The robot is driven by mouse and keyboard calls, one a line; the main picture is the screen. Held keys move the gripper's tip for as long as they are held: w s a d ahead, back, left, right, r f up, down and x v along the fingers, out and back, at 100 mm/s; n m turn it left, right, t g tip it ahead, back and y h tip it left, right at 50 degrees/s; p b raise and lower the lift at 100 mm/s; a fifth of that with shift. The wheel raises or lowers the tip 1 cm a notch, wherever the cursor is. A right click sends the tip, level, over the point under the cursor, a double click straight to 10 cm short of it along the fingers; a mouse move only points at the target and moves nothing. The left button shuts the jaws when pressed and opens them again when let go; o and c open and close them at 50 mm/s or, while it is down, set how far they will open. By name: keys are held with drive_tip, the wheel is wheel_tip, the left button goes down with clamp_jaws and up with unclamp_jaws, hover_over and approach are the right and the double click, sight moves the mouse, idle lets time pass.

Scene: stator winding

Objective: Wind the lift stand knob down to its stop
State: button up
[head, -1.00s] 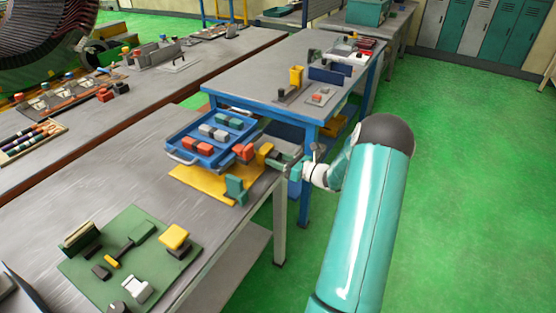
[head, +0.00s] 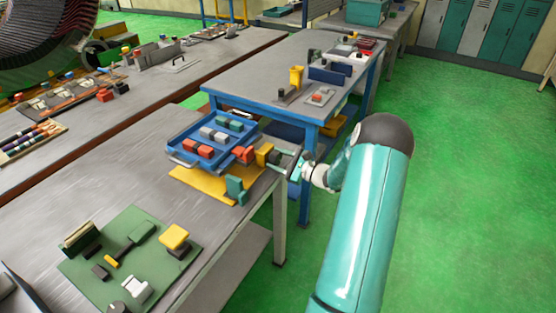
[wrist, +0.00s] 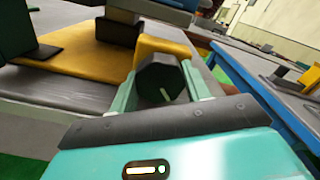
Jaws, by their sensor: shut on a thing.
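The lift stand has a yellow base plate (head: 190,181) and carries a blue tray (head: 178,137) with red, grey and green blocks. In the wrist view, its dark faceted knob (wrist: 157,72) sits in front of a yellow block (wrist: 163,47). My gripper (wrist: 160,90) is shut on the knob, with one teal finger on each side; a pale mark shows on the knob's face. In the head view, my gripper (head: 283,160) reaches the stand's right side from the right, beside the yellow block (head: 264,155). The knob is mostly hidden there.
A teal upright piece (head: 235,188) stands at the yellow plate's front corner. A blue-legged table (head: 255,78) is close behind my gripper. A green mat (head: 125,275) with parts lies at the front left. Green floor (head: 470,190) is open at right.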

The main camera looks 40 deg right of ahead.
drive_tip(key=n, duration=1.3)
drive_tip(key=shift+n, duration=0.3)
drive_tip(key=n, duration=1.3)
drive_tip(key=shift+n, duration=0.4)
drive_tip(key=o, duration=1)
